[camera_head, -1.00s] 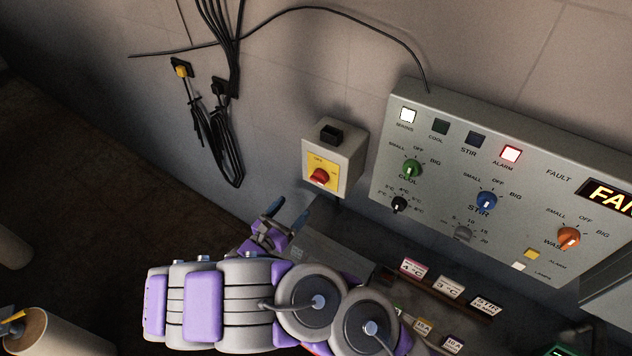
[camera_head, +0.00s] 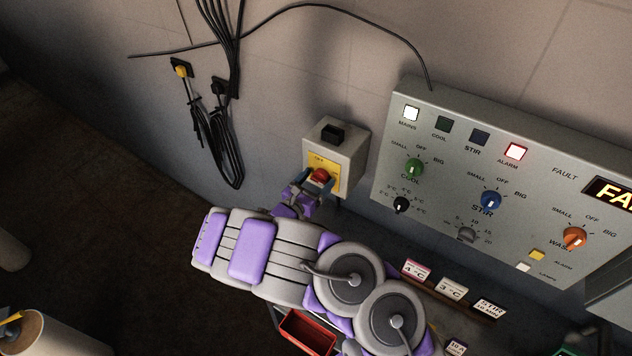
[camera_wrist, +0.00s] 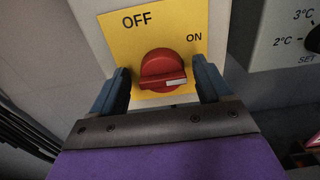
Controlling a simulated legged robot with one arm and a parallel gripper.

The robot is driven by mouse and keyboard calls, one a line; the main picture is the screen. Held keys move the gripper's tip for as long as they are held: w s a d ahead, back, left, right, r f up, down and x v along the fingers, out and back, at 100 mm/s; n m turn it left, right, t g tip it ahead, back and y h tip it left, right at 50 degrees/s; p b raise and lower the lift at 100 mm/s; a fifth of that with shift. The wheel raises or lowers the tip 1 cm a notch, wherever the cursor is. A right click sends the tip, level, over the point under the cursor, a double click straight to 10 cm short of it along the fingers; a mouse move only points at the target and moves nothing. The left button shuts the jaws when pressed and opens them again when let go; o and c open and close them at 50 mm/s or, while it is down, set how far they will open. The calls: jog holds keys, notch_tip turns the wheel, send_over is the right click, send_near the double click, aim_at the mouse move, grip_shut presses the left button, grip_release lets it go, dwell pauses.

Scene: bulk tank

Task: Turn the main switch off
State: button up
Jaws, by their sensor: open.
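The main switch is a red rotary knob (camera_wrist: 163,70) on a yellow plate (camera_wrist: 110,28) marked OFF at upper left and ON at right. The knob's pale mark points right, toward the ON side. In the head view the red knob (camera_head: 320,175) sits on the front of a grey box (camera_head: 346,151) on the wall. My gripper (camera_wrist: 163,84) is open, with one blue-grey finger on each side of the knob. Whether the fingers touch it cannot be told. In the head view my gripper (camera_head: 314,187) reaches up to the knob from below.
A control panel (camera_head: 388,150) with lamps and coloured knobs is mounted right of the switch box. Black cables (camera_head: 222,140) hang on the wall to the left. Small label cards (camera_head: 452,288) and a red tray (camera_head: 308,333) lie below.

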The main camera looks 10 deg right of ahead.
jog(key=c, duration=1)
jog(key=shift+r+n, duration=0.1)
jog(key=shift+n, duration=0.2)
jog(key=n+p, duration=0.1)
jog(key=n, duration=0.2)
jog(key=shift+n, duration=0.3)
jog(key=n, duration=0.2)
jog(key=n+p, duration=0.1)
jog(key=n, duration=0.1)
jog(key=shift+w+a+n, duration=0.15)
jog(key=shift+n, duration=0.15)
jog(key=n, duration=0.4)
jog(key=shift+p, duration=0.4)
jog(key=n, duration=0.5)
jog(key=shift+a+f, duration=0.1)
jog(key=shift+f, duration=0.15)
